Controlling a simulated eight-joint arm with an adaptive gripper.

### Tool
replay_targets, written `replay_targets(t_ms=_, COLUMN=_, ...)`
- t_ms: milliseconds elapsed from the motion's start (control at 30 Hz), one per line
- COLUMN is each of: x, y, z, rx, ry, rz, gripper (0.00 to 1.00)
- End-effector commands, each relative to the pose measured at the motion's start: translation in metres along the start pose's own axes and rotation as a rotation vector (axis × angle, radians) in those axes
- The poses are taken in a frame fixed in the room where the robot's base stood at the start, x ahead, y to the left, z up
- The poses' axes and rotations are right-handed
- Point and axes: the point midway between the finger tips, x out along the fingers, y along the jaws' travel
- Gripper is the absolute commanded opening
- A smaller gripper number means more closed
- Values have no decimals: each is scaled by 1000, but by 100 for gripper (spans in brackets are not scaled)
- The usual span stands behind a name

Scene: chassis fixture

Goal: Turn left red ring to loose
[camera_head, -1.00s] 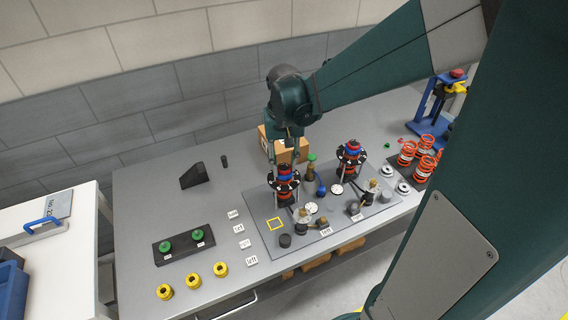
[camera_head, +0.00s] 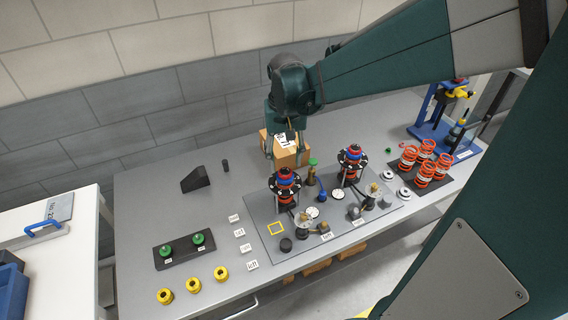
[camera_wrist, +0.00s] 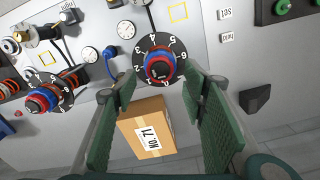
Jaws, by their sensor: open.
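The left dial post stands on the grey plate, with a red ring (camera_head: 286,171) and a blue ring at its upper end above a black numbered disc. In the wrist view the left red ring (camera_wrist: 160,68) faces me beside the blue one, in the middle of the numbered dial (camera_wrist: 142,45). My gripper (camera_head: 285,160) is open and empty, above and behind the left post. In the wrist view its two green fingers (camera_wrist: 160,92) are spread wide, with the ring just beyond the tips and between them. I see no contact.
A similar right post (camera_head: 352,160) stands close by. A cardboard box (camera_head: 290,152) is behind the left post, below my gripper. Gauges and fittings crowd the plate (camera_head: 262,212) in front. Orange springs (camera_head: 424,165) stand at right. The table's left back is mostly clear.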

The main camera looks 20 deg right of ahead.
Motion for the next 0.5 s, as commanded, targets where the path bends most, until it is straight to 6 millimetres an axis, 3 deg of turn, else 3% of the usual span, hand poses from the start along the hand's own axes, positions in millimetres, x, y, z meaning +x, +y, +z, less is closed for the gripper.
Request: replay_targets(t_ms=500, x=-67, y=0, z=0, rx=0, ry=0, rz=0, gripper=43)
